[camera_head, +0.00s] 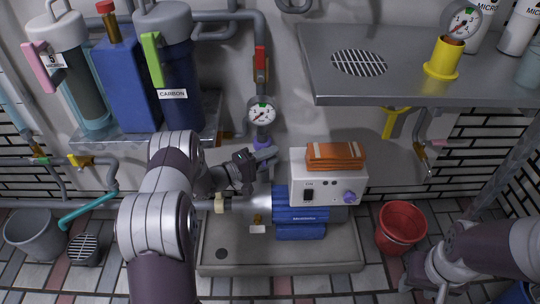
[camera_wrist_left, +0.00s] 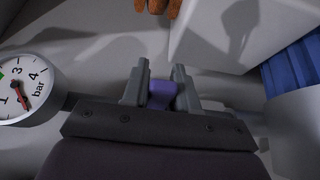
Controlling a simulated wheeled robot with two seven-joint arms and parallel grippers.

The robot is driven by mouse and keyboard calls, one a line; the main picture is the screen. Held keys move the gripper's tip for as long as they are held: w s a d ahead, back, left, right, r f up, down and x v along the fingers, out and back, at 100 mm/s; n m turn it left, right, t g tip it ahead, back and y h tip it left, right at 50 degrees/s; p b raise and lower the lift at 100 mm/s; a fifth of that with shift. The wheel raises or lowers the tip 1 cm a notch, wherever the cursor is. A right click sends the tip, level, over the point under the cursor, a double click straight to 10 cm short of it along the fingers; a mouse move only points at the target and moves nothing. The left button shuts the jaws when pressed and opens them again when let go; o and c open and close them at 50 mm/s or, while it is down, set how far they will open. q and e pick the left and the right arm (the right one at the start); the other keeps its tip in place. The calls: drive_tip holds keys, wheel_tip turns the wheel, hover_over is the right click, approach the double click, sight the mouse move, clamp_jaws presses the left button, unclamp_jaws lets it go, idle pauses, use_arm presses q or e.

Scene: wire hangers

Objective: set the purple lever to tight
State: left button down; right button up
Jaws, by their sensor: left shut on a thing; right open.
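The purple lever (camera_head: 262,143) is on the pipe just below a round gauge, behind the pump. It also shows in the left wrist view (camera_wrist_left: 161,94), between the two grey fingers. My left gripper (camera_head: 266,156) is shut on the purple lever, and the fingers partly cover it. The fingers also show in the left wrist view (camera_wrist_left: 160,88). Which setting the lever has cannot be read. My right gripper (camera_head: 422,283) is low at the right, open and away from the lever, with its fingertips small in the picture.
The gauge (camera_head: 262,113) sits close above the lever. A white control box (camera_head: 328,188) with a purple knob and folded orange cloth (camera_head: 336,156) on top stands to the right, above the blue pump (camera_head: 300,212). A metal shelf (camera_head: 400,75) juts out at upper right. A red bucket (camera_head: 401,226) stands below.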

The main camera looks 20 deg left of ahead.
use_arm(q)
drive_tip(key=c, duration=1)
unclamp_jaws()
drive_tip(key=shift+o, duration=0.2)
drive_tip(key=p+v, duration=0.6)
drive_tip(key=v, duration=0.6)
drive_tip(key=shift+s+a, duration=0.2)
drive_tip(key=shift+s, duration=0.05)
